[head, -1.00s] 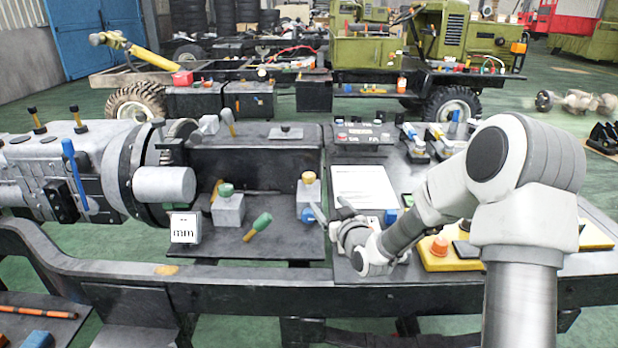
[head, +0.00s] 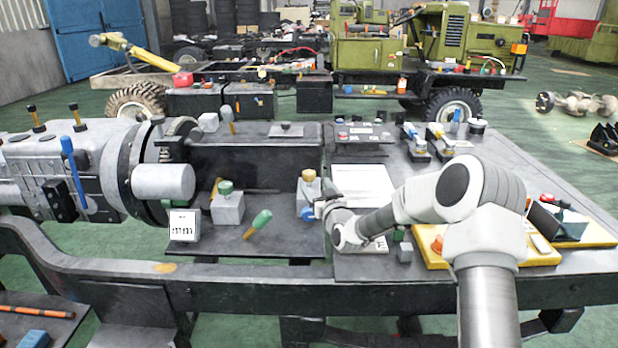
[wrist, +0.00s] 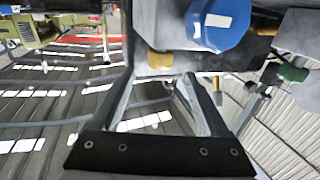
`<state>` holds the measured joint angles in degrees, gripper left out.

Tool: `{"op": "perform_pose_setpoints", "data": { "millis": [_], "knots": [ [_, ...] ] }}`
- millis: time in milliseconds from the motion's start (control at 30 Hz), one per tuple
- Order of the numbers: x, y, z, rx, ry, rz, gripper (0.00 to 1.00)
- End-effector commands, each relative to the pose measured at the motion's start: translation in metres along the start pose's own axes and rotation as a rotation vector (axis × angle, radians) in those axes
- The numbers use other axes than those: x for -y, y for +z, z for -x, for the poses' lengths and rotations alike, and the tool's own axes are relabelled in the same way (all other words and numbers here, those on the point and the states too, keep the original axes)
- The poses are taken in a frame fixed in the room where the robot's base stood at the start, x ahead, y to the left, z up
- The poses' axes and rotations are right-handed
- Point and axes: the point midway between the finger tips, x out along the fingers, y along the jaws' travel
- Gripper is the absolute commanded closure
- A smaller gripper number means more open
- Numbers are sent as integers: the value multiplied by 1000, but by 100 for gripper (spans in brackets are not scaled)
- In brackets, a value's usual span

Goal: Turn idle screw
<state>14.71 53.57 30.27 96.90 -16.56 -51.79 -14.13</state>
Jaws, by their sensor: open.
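A grey block (head: 306,193) stands on the dark bench, with a brass-coloured knob (head: 309,175) on top and a blue round knob (head: 307,213) on its front. No label tells which one is the idle screw. In the wrist view the blue knob (wrist: 218,24), bearing a white mark, is close at the top, and the brass knob (wrist: 160,64) shows beyond the fingers. My gripper (head: 321,208) is just right of the block, near the blue knob; it is open in the wrist view (wrist: 157,85), with nothing held. Contact cannot be told.
Left stand a grey block (head: 228,209) with a green knob, a green-handled tool (head: 258,224) and a small white display (head: 183,226). A white sheet (head: 362,184) lies behind my arm, and a small grey cube (head: 405,252) right of my gripper. Yellow trays (head: 545,255) are at right.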

Motion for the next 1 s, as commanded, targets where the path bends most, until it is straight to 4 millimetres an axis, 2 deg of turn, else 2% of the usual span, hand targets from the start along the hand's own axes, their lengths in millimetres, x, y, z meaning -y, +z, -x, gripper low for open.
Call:
{"op": "perform_pose_setpoints", "data": {
  "millis": [300,500,700,1000],
  "knots": [
    [0,2,-46,-1,1,0,22],
    [0,1,-66,0,0,0,22],
    [0,0,-73,1,0,0,22],
    [0,0,-74,1,0,0,24]
  ]
}}
